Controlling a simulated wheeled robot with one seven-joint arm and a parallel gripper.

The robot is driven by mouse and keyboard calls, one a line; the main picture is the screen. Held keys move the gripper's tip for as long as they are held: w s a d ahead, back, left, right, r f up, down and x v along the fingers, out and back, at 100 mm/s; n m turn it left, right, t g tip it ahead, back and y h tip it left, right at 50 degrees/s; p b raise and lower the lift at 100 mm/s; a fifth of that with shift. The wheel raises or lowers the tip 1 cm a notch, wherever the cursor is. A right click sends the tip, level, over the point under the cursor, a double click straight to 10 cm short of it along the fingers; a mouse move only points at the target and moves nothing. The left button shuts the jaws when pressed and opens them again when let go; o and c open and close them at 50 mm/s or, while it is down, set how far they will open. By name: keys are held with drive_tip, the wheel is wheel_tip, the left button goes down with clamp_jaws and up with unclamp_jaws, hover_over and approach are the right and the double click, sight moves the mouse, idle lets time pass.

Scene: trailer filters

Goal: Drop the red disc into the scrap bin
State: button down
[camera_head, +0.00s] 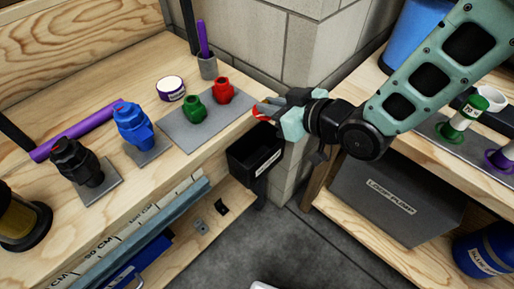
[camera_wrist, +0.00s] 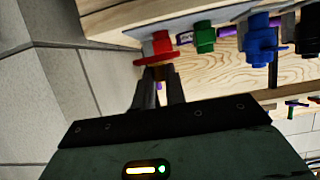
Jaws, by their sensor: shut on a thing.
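My gripper (camera_head: 268,109) is shut on the red disc (camera_head: 261,114), which shows as a small red edge at the fingertips in the head view. In the wrist view the disc (camera_wrist: 142,61) is a flat red piece at the tips of my gripper (camera_wrist: 161,74), with a red fitting (camera_wrist: 162,42) behind it. The scrap bin seems to be the black open bin (camera_head: 239,163) with a white label, hanging at the bench's end. My gripper is above the bin, near its back right side in the picture. The bin is not clearly visible in the wrist view.
On the left bench stand red (camera_head: 223,91), green (camera_head: 194,108), blue (camera_head: 133,124) and black (camera_head: 75,161) fittings on grey plates. A block wall corner (camera_head: 285,45) rises behind the bin.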

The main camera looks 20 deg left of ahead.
drive_tip(key=shift+f+b, duration=1.8)
drive_tip(key=shift+f, duration=1.05)
drive_tip(key=c, duration=1.4)
unclamp_jaws()
drive_tip(key=shift+o, duration=0.2)
